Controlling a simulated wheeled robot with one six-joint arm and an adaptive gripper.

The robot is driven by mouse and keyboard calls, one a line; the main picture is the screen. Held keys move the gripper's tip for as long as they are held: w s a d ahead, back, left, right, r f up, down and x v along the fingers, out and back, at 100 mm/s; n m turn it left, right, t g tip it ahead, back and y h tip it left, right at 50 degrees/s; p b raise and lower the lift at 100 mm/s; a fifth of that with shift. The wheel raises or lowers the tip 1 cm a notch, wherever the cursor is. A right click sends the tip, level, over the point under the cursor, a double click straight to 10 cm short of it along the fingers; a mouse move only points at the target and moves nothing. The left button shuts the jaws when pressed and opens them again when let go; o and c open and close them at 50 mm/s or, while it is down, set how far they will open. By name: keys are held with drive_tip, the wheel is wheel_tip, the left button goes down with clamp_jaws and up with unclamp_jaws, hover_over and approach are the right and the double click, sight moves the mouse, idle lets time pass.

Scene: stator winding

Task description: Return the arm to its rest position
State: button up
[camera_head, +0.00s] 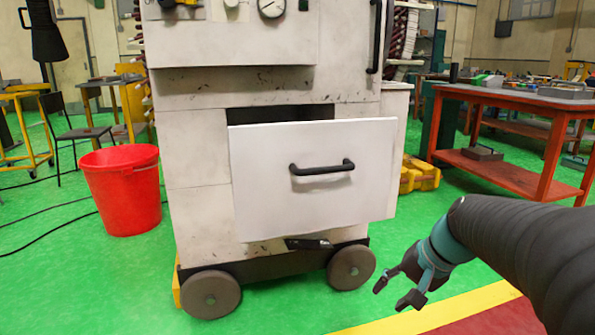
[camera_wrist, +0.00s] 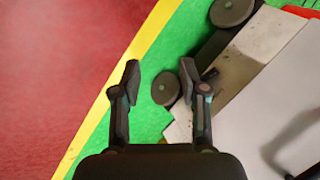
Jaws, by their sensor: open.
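My arm (camera_head: 520,245) reaches in from the right edge of the head view. My gripper (camera_head: 391,295) is open and empty at its end, in front and to the right of the white cabinet's lower wheels. In the wrist view my gripper (camera_wrist: 160,82) shows two dark fingers spread apart over the floor, with nothing between them. The cabinet drawer (camera_head: 240,165) is pulled out. Its black handle (camera_head: 322,168) is above and to the left of my gripper, apart from it.
The wheeled cabinet (camera_head: 195,130) stands ahead. A red bucket (camera_head: 122,190) is left of it. A red workbench (camera_head: 500,172) is at the right. Green floor (camera_head: 90,290) is clear at the front left, and a yellow line (camera_head: 440,307) borders a red area.

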drive_tip(key=s+a+r+n+t+h+p, duration=0.1)
drive_tip(key=s+r+n+h+p, duration=0.1)
drive_tip(key=s, duration=0.6)
drive_tip(key=s+a+r+n+t+h+p, duration=0.1)
drive_tip(key=s+r+n+p, duration=0.3)
drive_tip(key=s, duration=0.4)
drive_tip(key=shift+s+a+h, duration=0.3)
drive_tip(key=shift+a+h, duration=0.2)
drive_tip(key=shift+h, duration=0.1)
